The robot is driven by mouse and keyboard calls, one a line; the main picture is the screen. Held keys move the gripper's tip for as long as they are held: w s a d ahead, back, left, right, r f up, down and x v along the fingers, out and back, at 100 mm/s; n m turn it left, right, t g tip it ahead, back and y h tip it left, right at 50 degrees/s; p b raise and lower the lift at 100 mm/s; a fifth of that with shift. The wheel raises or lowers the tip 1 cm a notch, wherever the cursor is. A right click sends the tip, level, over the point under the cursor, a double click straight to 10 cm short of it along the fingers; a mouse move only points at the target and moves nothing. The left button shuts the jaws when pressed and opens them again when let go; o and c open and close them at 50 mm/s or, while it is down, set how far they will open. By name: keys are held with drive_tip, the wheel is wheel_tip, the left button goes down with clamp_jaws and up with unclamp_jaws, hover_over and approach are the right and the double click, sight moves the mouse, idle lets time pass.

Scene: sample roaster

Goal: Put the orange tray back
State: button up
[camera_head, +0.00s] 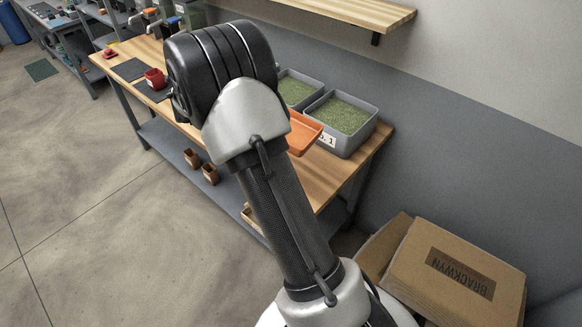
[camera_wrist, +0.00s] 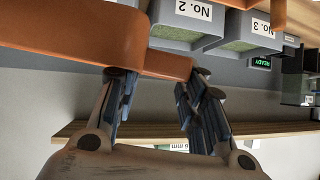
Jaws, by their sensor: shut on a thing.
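The orange tray (camera_head: 303,132) shows in the head view just right of my arm, at the front of the grey bin marked No. 1, partly hidden by my arm. I cannot tell whether it touches the bench. In the wrist view, the orange tray (camera_wrist: 75,32) crosses the upper left, and its narrow end lies between the fingertips. My gripper (camera_wrist: 158,76) is shut on that end. The head view hides my gripper behind the arm.
Grey bins of green beans stand along the wooden bench (camera_head: 336,178); one is bin No. 1 (camera_head: 352,143). The wrist view shows bins No. 2 (camera_wrist: 165,17) and No. 3 (camera_wrist: 236,45). A red cup (camera_head: 154,79) stands left of my arm. Cardboard boxes (camera_head: 455,275) lie at lower right.

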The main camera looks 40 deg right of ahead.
drive_tip(key=d+f+g, duration=0.1)
drive_tip(key=d, duration=0.1)
drive_tip(key=s+d+f, duration=0.1)
drive_tip(key=d+f, duration=0.1)
drive_tip(key=s+d+f+g+h, duration=0.1)
drive_tip(key=d, duration=0.1)
drive_tip(key=shift+s+d+f+m+g, duration=0.15)
drive_tip(key=shift+s+d+m+g, duration=0.15)
drive_tip(key=shift+d+m, duration=0.1)
wheel_tip(320, 180, down, 14)
drive_tip(key=b, duration=0.5)
drive_tip(key=shift+f+b, duration=0.8)
drive_tip(key=shift+f, duration=1.65)
drive_tip(key=shift+a, duration=0.1)
drive_tip(key=shift+f, duration=0.15)
drive_tip(key=o, duration=1.2)
drive_tip(key=shift+c, duration=0.2)
